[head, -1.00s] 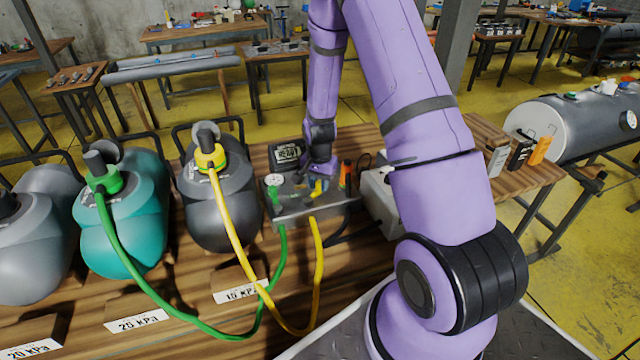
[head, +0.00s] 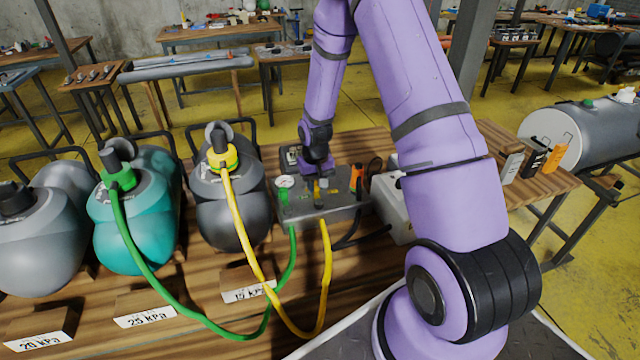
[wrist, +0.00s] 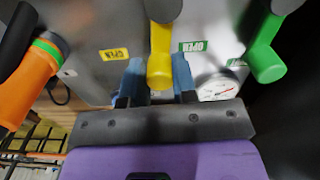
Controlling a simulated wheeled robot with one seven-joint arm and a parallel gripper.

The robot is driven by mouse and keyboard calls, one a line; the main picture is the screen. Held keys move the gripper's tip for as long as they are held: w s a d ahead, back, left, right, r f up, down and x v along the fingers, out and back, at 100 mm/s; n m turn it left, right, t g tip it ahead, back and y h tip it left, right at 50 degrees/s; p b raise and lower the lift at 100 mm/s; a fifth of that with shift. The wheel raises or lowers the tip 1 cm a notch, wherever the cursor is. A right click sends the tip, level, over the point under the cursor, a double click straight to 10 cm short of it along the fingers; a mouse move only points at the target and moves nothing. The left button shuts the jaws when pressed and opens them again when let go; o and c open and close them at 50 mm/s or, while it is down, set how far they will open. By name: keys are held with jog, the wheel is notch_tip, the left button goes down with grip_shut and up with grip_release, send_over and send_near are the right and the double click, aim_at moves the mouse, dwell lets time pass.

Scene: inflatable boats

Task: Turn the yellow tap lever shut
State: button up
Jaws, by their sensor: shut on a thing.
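The yellow tap lever (wrist: 160,58) points down between the two blue fingers of my gripper (wrist: 157,80) in the wrist view. My gripper is shut on it. In the head view my gripper (head: 318,172) is over the grey metal tap box (head: 322,212), and the lever is mostly hidden there. A green tap lever (wrist: 265,55) stands to the right in the wrist view, apart from my fingers. A yellow label (wrist: 115,54) and a green label (wrist: 193,46) are on the box face. The yellow hose (head: 327,265) runs from the box to the dark grey boat's valve.
A round gauge (wrist: 217,88) sits close to my right finger. An orange-handled thing (wrist: 30,85) is at the left in the wrist view. A white box (head: 395,205) stands right of the tap box. Inflatable boats, including a teal one (head: 135,225), stand left.

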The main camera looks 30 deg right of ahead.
jog(key=shift+w+a+n, duration=0.15)
jog(key=shift+a+n, duration=0.25)
jog(key=shift+n, duration=0.5)
jog(key=o, duration=0.9)
jog(key=shift+r, duration=0.1)
notch_tip(320, 180, up, 11)
jog(key=shift+f, duration=0.15)
